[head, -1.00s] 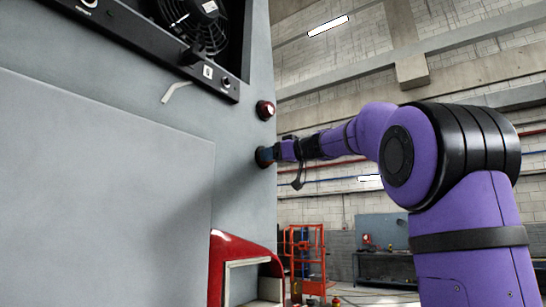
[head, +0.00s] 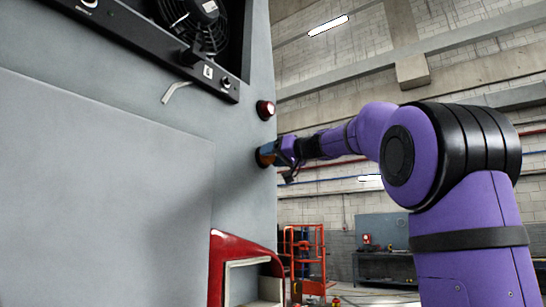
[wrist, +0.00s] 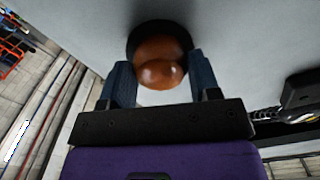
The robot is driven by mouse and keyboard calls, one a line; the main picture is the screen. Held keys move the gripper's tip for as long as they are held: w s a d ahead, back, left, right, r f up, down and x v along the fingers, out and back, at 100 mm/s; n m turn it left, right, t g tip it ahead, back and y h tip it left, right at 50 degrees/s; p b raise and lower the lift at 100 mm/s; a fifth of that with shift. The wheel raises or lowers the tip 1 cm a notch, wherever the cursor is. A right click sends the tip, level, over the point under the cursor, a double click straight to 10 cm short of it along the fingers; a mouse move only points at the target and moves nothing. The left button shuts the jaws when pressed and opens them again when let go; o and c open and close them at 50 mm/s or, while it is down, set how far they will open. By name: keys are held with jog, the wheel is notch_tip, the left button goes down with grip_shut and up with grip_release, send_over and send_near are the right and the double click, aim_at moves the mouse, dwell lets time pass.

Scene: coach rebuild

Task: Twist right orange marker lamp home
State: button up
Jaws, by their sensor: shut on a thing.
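The orange marker lamp (wrist: 160,62) is a rounded amber dome in a dark round socket (wrist: 135,40) on the grey panel. My gripper (wrist: 158,82) is shut on the lamp, with one blue-grey finger on each side of it. In the head view the orange lamp (head: 265,155) shows as a small patch at the panel's right edge, partly hidden by my gripper (head: 274,154). I cannot tell how deep the lamp sits in its socket.
A red round lamp (head: 265,110) sits on the panel just above. A black fan unit (head: 195,35) and a bent grey handle (head: 176,91) are at the upper left. A red curved housing (head: 240,250) juts out below. Open hall lies to the right.

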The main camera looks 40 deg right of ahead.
jog(key=m, duration=0.6)
dwell(0.6)
jog(key=o, duration=0.9)
jog(key=v, duration=1)
jog(key=shift+s+d, duration=0.15)
jog(key=shift+s, duration=0.2)
